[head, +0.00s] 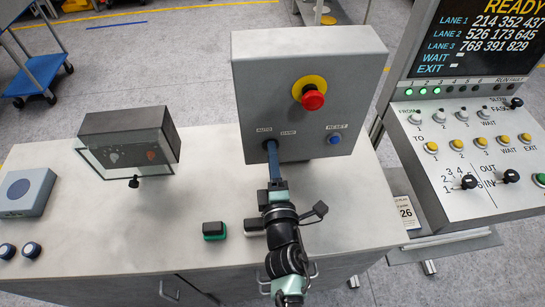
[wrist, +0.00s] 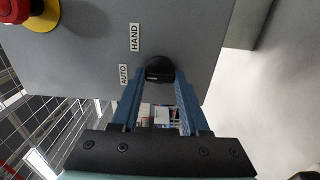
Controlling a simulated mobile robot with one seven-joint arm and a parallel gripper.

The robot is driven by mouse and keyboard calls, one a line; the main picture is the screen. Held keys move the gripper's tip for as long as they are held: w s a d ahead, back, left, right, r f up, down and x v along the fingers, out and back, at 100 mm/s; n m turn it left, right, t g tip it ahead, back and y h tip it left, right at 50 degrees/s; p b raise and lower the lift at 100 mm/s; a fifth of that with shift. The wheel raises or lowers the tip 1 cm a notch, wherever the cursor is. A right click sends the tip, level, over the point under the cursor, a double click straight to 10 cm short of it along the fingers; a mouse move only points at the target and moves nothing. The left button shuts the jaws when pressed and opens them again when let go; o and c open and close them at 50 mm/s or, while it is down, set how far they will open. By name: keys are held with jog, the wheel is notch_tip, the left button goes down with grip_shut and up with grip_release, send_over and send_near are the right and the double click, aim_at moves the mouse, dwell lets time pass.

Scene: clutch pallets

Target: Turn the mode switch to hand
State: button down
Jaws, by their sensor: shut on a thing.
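The mode switch is a black knob (wrist: 158,67) on the front of the grey control box (head: 310,70). In the wrist view it sits beside the labels AUTO (wrist: 124,75) and HAND (wrist: 134,37). My gripper (head: 271,148) reaches the box face just below these labels in the head view. Its blue fingers are shut on the knob, one on each side, as the wrist view shows (wrist: 159,77). In the head view the fingers hide the knob. I cannot tell which label the knob points to.
A red emergency button (head: 312,97) on a yellow disc and a blue RESET button (head: 334,139) sit on the same face. A clear-fronted case (head: 128,147) stands left on the grey bench (head: 210,165). A lane panel (head: 465,150) stands at right.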

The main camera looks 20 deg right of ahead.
jog(key=shift+m, duration=0.3)
jog(key=m+p, duration=0.2)
jog(key=m, duration=0.9)
dwell(0.6)
jog(key=shift+c, duration=2)
grip_release()
jog(key=shift+s, duration=0.1)
jog(key=b+v, duration=0.3)
jog(key=v, duration=0.9)
jog(key=shift+s, duration=0.4)
jog(key=shift+a, duration=0.15)
